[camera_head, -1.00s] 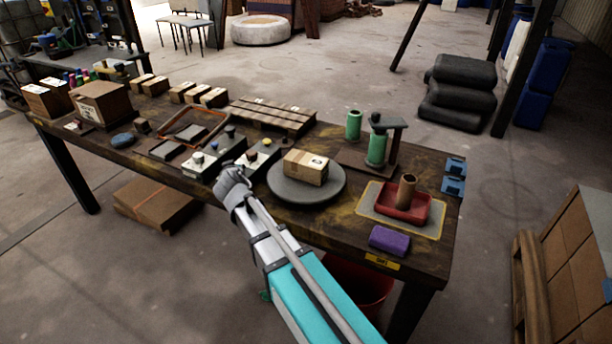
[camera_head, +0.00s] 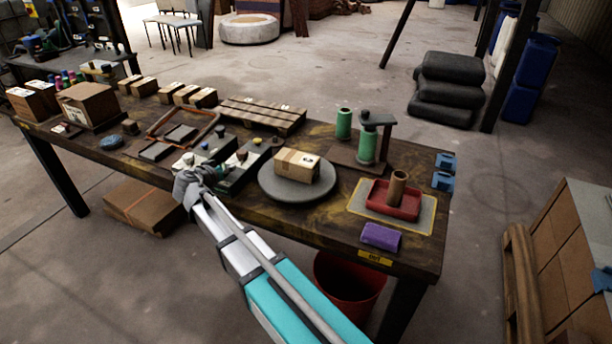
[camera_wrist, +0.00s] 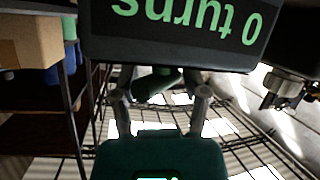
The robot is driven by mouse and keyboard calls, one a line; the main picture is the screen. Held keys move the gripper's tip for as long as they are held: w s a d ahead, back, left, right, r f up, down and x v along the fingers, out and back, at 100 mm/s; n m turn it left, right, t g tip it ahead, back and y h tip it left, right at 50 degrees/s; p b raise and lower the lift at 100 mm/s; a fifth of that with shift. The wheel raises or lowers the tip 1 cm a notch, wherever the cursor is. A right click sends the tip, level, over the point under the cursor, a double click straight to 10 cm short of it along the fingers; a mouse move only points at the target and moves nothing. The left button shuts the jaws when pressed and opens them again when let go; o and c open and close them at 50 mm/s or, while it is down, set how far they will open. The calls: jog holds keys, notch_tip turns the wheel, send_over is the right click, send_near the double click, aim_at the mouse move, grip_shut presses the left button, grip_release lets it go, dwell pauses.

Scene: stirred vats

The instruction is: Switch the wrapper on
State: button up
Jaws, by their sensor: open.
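The wrapper has a round grey turntable (camera_head: 270,186) with a taped cardboard box (camera_head: 297,165) on it, and a green film roll (camera_head: 367,145) on a stand behind. Small control boxes with knobs (camera_head: 241,156) stand left of the turntable, partly behind my gripper (camera_head: 190,180). In the wrist view, a dark display box (camera_wrist: 180,30) shows "0 turns" in green, upside down. A dark green knob-like part (camera_wrist: 155,84) sits below it, between the open fingers of my gripper (camera_wrist: 160,98). I cannot tell whether the fingers touch it.
A red tray (camera_head: 394,202) with a brown roll and a purple block (camera_head: 380,236) lie on the table's right part. A wooden slatted rack (camera_head: 262,115) and several cartons stand behind and left. A red bin (camera_head: 350,285) stands under the front edge.

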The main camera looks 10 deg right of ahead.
jog(key=shift+w+m+g+h, duration=0.1)
jog(key=shift+m+g+h, duration=0.8)
jog(key=shift+m+h, duration=0.45)
jog(key=p+v, duration=0.5)
jog(key=v, duration=0.9)
jog(key=s+d+r+n+g+y+p, duration=0.1)
jog(key=s+d+g+p, duration=0.2)
jog(key=d, duration=0.6)
jog(key=s+d+n+g+y+p, duration=0.1)
jog(key=d+g+p, duration=0.2)
jog(key=d+p, duration=0.35)
jog(key=s+d+r+n+g+y+p, duration=0.3)
jog(key=s+d+p, duration=0.4)
jog(key=d, duration=0.6)
jog(key=shift+s+d+r+g+y+p, duration=0.3)
jog(key=shift+s+d+r+y+p, duration=0.1)
jog(key=shift+s+r+y, duration=0.55)
jog(key=shift+o, duration=0.2)
jog(key=shift+s+f, duration=0.1)
jog(key=shift+s+d+f+n+y, duration=0.1)
jog(key=shift+s+d+n+y, duration=0.1)
jog(key=shift+s+d+y, duration=0.35)
jog(key=shift+s+d+f+n+y, duration=0.15)
jog(key=shift+s+d+y, duration=0.1)
jog(key=shift+s, duration=0.45)
jog(key=shift+s+d+r+n+y, duration=0.1)
jog(key=shift+s+d+n+y, duration=0.1)
jog(key=shift+s+d+y, duration=0.35)
jog(key=shift+s+a, duration=0.15)
jog(key=shift+s, duration=0.05)
